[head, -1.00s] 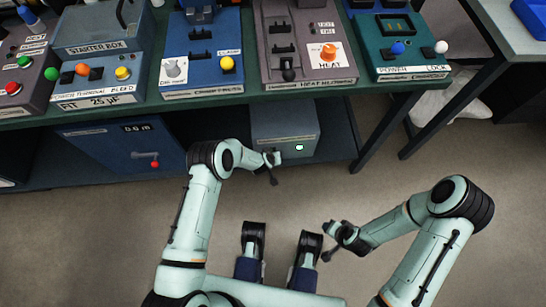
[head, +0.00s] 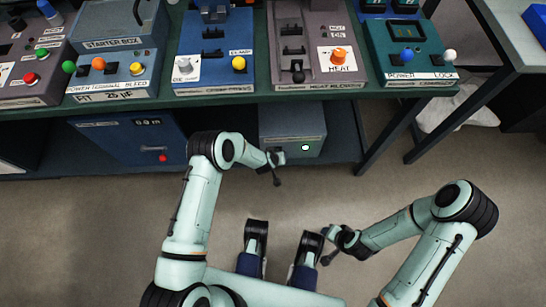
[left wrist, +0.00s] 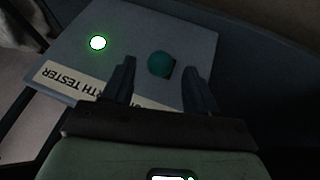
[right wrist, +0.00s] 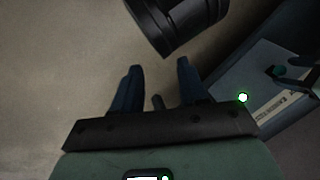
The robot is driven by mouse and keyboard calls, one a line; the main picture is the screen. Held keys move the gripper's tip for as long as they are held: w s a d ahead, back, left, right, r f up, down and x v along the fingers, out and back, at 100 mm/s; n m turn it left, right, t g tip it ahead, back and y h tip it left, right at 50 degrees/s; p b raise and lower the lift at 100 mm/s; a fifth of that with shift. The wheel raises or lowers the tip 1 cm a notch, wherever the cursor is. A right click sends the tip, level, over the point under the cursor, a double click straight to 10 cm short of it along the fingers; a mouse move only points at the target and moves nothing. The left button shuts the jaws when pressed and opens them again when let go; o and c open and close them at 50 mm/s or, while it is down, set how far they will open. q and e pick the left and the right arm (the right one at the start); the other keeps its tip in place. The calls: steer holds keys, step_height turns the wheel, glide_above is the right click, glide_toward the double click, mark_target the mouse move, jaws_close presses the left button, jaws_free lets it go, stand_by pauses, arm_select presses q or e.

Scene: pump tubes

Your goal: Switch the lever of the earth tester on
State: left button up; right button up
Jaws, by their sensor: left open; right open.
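The earth tester (head: 292,133) is a grey box on the low shelf under the bench, with a lit green lamp on its front. The left wrist view shows its face (left wrist: 140,42), the label "EARTH TESTER" and a round teal lever knob (left wrist: 160,64). My left gripper (left wrist: 160,80) is open, with its fingers on either side of the knob in that view; I cannot tell whether they touch it. The arm hides the knob in the head view. My right gripper (right wrist: 160,75) is open and empty over the floor; the tester (right wrist: 262,70) is to its right in the right wrist view.
A blue box (head: 135,140) with a red-tipped handle (head: 162,158) stands left of the tester. The green bench top (head: 260,97) with several control boxes overhangs the shelf. A dark bench leg (head: 378,140) stands to the right. The floor in front is clear.

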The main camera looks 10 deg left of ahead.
arm_select(q)
steer(key=p+v, duration=0.2)
steer(key=v, duration=0.7)
steer(key=shift+s+r+p, duration=0.15)
steer(key=shift+r+p, duration=0.15)
steer(key=shift+r, duration=0.05)
arm_select(e)
steer(key=s+a+r+g, duration=0.1)
steer(key=s+a+r, duration=0.1)
steer(key=s, duration=0.3)
steer(key=shift+a+r+g+y, duration=0.25)
steer(key=shift+r+g+y, duration=0.15)
steer(key=shift+r, duration=0.45)
arm_select(q)
steer(key=shift+a, duration=0.1)
